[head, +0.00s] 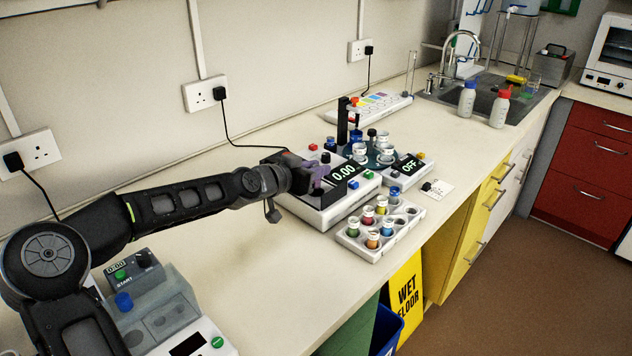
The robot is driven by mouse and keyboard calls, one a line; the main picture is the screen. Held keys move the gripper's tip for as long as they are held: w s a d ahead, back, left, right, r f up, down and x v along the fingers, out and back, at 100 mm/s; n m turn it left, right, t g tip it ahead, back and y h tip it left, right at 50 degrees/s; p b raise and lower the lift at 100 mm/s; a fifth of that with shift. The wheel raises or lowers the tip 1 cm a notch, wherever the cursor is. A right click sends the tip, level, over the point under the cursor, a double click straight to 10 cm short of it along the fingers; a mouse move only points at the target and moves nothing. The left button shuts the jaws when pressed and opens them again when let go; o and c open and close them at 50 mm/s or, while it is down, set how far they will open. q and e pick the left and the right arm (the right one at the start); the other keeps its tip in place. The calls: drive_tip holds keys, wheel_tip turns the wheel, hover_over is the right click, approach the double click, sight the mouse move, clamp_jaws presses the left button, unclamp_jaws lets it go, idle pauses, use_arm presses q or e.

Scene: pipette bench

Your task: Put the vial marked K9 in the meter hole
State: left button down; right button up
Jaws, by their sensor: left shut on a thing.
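My left gripper (316,176) reaches in from the left over the near-left part of a white meter (322,214) whose dark display reads 0.00. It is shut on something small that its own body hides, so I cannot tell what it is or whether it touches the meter. The meter's hole is not visible. A pale rack (375,252) in front of the meter holds several white-topped vials, among them a green one (352,229), an orange one (373,240) and a blue one (387,228). Their marks are too small to read, so I cannot pick out K9. My right gripper is out of view.
Behind the meter stands a dark round carousel (379,161) with vials and a black post. A small box reading OFF (409,169) sits to its right. A grey device (150,297) stands at the lower left. The bench (262,268) in front of my left arm is clear.

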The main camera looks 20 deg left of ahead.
sight(316, 186)
use_arm(q)
drive_tip(key=shift+f, duration=1.95)
drive_tip(key=shift+f, duration=0.3)
drive_tip(key=c, duration=1.3)
unclamp_jaws()
drive_tip(key=shift+o, duration=0.2)
drive_tip(key=shift+r, duration=0.1)
